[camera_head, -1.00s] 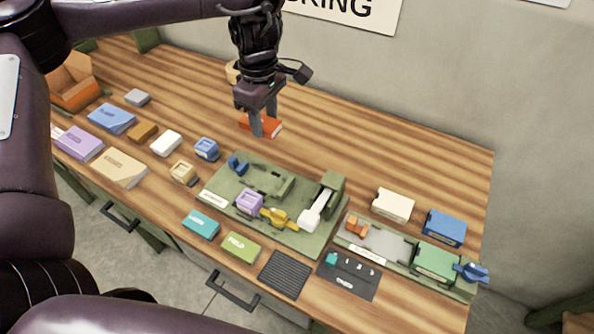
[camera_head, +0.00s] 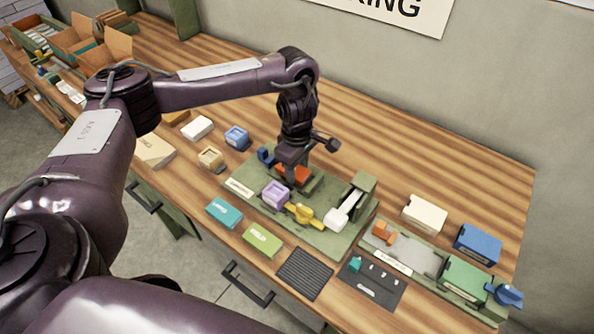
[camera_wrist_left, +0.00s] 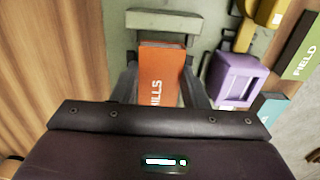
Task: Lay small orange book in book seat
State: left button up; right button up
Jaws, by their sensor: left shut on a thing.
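My left gripper (camera_head: 292,172) is shut on the small orange book (camera_head: 294,175), at the back left part of the green fixture board (camera_head: 325,240). In the left wrist view the orange book (camera_wrist_left: 162,73) lies between my two fingers (camera_wrist_left: 160,88), with white lettering on it. A raised green block (camera_wrist_left: 163,21) of the fixture lies just beyond the book's far end. The book is over or in the book seat; I cannot tell whether it touches the bottom. My right gripper is not in view.
A purple block (camera_head: 275,194), a yellow piece (camera_head: 303,212) and a white-handled piece (camera_head: 343,211) are on the board near my gripper. A blue piece (camera_head: 265,156) is at its left. Teal (camera_head: 224,212) and green (camera_head: 262,240) books lie in front.

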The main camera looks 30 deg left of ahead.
pick_arm(q)
jog(key=shift+f, duration=0.65)
jog(key=o, duration=1)
jog(key=shift+c, duration=0.2)
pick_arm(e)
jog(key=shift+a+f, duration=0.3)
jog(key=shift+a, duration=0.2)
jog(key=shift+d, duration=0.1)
